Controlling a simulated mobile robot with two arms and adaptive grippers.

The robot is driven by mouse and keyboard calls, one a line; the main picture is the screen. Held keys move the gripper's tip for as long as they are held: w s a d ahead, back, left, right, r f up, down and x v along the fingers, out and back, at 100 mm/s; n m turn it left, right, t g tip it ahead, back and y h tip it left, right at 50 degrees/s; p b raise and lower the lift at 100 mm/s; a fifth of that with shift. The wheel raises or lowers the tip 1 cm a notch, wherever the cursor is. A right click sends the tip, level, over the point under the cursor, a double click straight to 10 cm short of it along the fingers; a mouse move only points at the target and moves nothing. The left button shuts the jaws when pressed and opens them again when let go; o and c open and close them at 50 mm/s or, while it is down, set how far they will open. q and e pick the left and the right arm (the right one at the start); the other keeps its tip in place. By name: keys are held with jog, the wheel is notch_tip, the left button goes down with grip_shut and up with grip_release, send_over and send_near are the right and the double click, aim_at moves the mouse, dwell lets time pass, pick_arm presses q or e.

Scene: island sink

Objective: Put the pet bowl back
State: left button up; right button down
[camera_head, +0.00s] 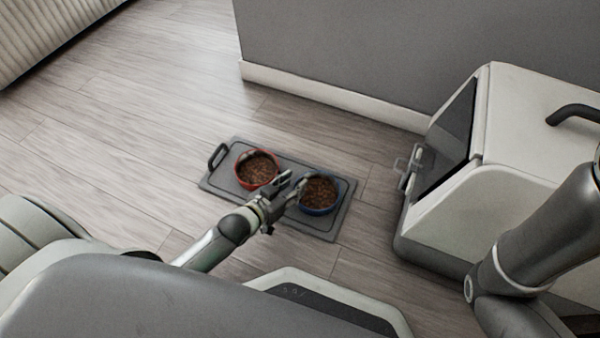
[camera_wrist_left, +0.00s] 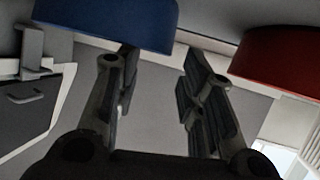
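Two round bowls full of brown kibble stand upright on a grey tray (camera_head: 215,183) on the floor. The red bowl (camera_head: 240,181) is on the left and the blue bowl (camera_head: 320,211) on the right. My left gripper (camera_head: 292,184) is between them, nearer the blue bowl, whose left rim it partly covers. The left wrist view is upside down; there the blue bowl (camera_wrist_left: 110,18) is at top left and the red bowl (camera_wrist_left: 290,60) at top right. My left gripper's fingers (camera_wrist_left: 157,65) are apart with nothing between them. Contact with the blue bowl is unclear.
A white and grey box (camera_head: 540,105) with a dark front panel and a latch stands right of the tray. A grey wall (camera_head: 370,45) with white skirting runs behind. The wooden floor (camera_head: 110,110) left of the tray is clear. My right arm is at the right edge.

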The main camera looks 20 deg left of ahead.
pick_arm(q)
jog(key=p+v, duration=0.3)
jog(key=v, duration=0.3)
jog(key=shift+r, duration=0.15)
jog(key=shift+s+a, duration=0.1)
jog(key=shift+s, duration=0.05)
